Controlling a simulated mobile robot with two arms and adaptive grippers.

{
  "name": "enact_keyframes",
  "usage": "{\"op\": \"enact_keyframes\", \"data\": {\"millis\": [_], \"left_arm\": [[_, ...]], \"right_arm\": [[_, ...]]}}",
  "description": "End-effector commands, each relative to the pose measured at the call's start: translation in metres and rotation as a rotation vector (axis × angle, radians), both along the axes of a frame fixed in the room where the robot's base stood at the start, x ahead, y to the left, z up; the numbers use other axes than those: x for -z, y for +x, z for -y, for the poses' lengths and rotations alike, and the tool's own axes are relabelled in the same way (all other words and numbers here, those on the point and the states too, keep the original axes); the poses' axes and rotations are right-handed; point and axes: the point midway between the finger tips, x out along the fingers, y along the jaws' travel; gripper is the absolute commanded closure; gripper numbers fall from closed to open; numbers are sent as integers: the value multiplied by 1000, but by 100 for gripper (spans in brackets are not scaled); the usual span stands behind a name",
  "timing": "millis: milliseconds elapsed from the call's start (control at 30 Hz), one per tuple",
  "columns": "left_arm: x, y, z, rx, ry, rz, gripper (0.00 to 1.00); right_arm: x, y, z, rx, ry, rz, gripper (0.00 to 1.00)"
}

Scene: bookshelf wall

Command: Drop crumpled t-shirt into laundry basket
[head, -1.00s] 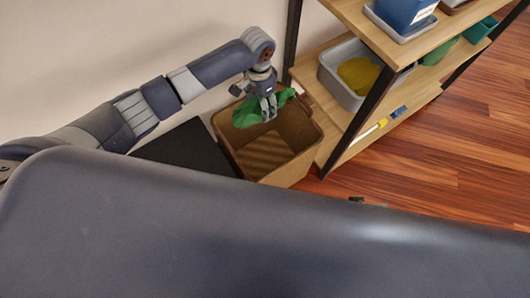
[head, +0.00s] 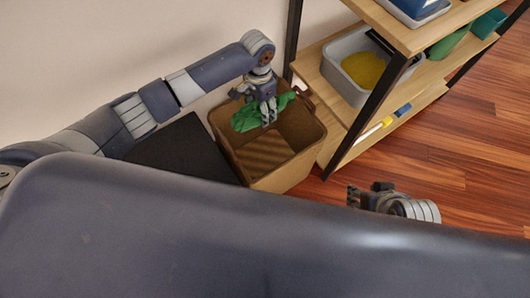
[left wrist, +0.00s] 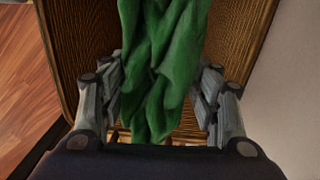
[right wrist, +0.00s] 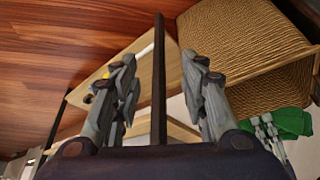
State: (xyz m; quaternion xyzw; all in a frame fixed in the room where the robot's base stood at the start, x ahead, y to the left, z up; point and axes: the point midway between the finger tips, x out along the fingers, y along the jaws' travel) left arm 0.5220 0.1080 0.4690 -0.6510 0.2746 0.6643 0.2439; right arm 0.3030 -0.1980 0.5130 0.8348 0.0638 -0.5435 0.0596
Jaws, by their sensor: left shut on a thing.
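The crumpled t-shirt (head: 248,115) is green. My left gripper (head: 268,118) is shut on it and holds it over the opening of the brown woven laundry basket (head: 285,172). In the left wrist view the t-shirt (left wrist: 160,65) hangs between the fingers, with basket walls (left wrist: 80,45) around it; part of the basket's inside is hidden. The t-shirt also shows in the right wrist view (right wrist: 292,122), beside the basket wall (right wrist: 235,45). My right gripper (head: 354,196) is low at the right of the head view. In the right wrist view its fingers (right wrist: 160,85) are apart and empty.
A wooden shelf unit (head: 318,75) with dark posts stands right of the basket. It bears a grey bin (head: 345,88) with yellow contents. A dark flat surface (head: 185,150) lies left of the basket. The wooden floor (head: 440,150) at the right is clear.

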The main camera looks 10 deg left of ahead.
Motion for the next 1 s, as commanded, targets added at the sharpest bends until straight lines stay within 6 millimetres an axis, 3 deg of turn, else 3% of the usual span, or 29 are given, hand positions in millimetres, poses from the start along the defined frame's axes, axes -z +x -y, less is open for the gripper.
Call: {"op": "enact_keyframes", "data": {"millis": [133, 533, 567, 633, 1000], "left_arm": [[11, 1, 0, 0, 0, 1, 58], [11, 1, 0, -1, 0, 1, 58], [11, 1, 0, -1, 0, 1, 36], [11, 1, 0, -1, 0, 1, 20], [11, 1, 0, -1, -1, 1, 19]], "right_arm": [[-2, 10, -3, -4, 11, 58, 60], [-8, 14, -5, -6, 17, 84, 60], [-8, 14, -5, -6, 17, 84, 60], [-8, 14, -5, -6, 17, 84, 60], [-7, 14, -5, -6, 16, 83, 60]]}}
